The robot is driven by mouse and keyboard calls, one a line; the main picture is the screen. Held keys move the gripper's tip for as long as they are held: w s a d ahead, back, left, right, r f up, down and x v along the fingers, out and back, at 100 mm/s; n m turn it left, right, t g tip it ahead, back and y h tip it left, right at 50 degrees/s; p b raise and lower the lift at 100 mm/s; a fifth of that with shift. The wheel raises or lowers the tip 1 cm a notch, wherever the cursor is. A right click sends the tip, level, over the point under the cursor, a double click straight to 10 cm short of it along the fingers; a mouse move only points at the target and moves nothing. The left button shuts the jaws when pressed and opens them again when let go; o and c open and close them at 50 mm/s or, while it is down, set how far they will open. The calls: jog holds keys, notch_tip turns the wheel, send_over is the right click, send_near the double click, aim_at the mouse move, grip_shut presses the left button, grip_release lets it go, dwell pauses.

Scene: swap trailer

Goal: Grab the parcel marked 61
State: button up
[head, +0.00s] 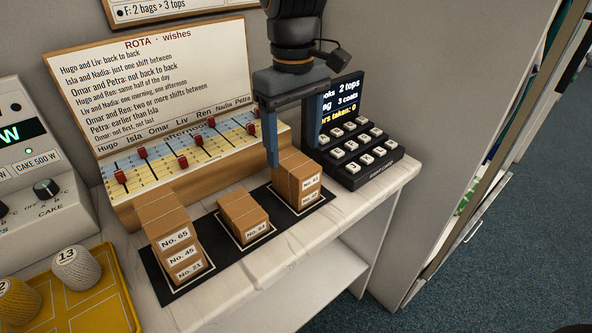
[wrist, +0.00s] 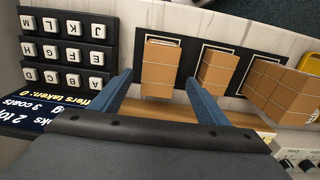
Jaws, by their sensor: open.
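Several brown parcels with white number labels stand on a black mat (head: 229,238) in three places. The right stack (head: 290,183) has two labels; the upper (head: 309,183) seems to read 61 or 41, and the lower is too small to read. The middle parcel (head: 240,213) seems to read 64. The left stack (head: 168,222) reads 65, 45 and 21. My gripper (head: 291,157) is open, pointing down over the right stack. In the wrist view, the right stack (wrist: 161,68) lies between the spread fingers (wrist: 159,88), with gaps showing at both sides.
A dark keypad with a screen (head: 352,145) stands just right of the right stack. A slider board (head: 190,150) stands behind the mat. A yellow tray (head: 103,303) with numbered spools is at front left. The white counter (head: 385,180) ends at the right.

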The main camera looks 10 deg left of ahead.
aim_at(295, 161)
notch_tip(295, 161, down, 5)
jog(key=shift+d+f, duration=0.1)
jog(key=shift+c, duration=0.2)
jog(key=c, duration=1.2)
